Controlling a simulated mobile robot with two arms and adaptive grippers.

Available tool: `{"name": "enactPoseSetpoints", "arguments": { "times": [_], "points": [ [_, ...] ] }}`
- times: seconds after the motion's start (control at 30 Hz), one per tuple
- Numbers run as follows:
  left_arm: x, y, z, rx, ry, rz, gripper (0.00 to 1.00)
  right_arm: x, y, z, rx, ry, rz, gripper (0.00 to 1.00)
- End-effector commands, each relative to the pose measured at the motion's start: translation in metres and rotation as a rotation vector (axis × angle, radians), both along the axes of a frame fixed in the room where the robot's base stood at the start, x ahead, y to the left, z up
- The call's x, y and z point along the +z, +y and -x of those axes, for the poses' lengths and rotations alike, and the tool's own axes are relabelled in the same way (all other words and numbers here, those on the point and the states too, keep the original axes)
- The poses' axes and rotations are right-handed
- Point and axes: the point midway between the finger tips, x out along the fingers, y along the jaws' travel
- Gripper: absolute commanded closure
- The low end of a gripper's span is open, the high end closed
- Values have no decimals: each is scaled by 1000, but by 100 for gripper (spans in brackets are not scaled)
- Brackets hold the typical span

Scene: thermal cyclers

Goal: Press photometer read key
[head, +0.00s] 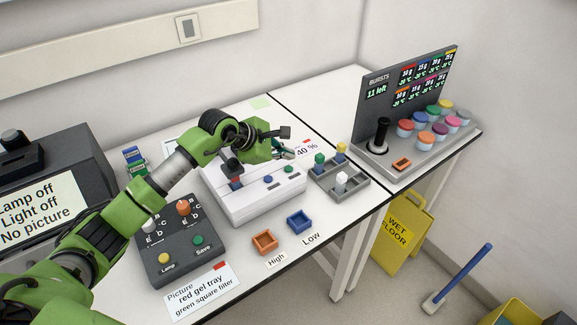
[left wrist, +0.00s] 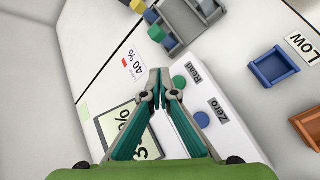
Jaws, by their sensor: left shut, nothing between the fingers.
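The white photometer (head: 250,208) stands on the bench, partly hidden behind my left arm. Its green key (head: 290,169) is at the right end of the top, with a blue key (head: 268,180) to its left. In the left wrist view the green key (left wrist: 179,81) is labelled Read and the blue key (left wrist: 201,119) Zero. My left gripper (head: 288,153) is shut and empty, above and behind the green key in the head view. In the left wrist view its fingertips (left wrist: 160,72) are just left of the Read key. Whether they touch it cannot be told. The display (left wrist: 128,128) is partly covered by the fingers.
A grey rack (head: 340,186) with coloured-topped cuvettes stands right of the photometer. Orange (head: 264,243) and blue (head: 300,222) trays lie in front. A dark control box (head: 180,245) is at left. A joystick console (head: 420,150) with coloured jars stands at right.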

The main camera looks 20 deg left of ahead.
Motion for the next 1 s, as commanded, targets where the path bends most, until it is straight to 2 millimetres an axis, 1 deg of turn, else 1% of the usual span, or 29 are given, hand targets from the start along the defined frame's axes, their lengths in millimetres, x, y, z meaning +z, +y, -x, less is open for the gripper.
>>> {"name": "enactPoseSetpoints", "arguments": {
  "times": [0.03,0.2,0.27,1.0],
  "points": [
    [8,0,0,-1,0,-1,100,5,0,0,0,0,0,100],
    [25,0,0,-1,-2,1,100,12,0,0,0,0,0,100],
    [29,0,0,0,-1,1,100,14,0,0,0,0,0,100],
    [28,0,0,-1,0,1,100,13,1,0,0,0,-1,100]
  ]
}}
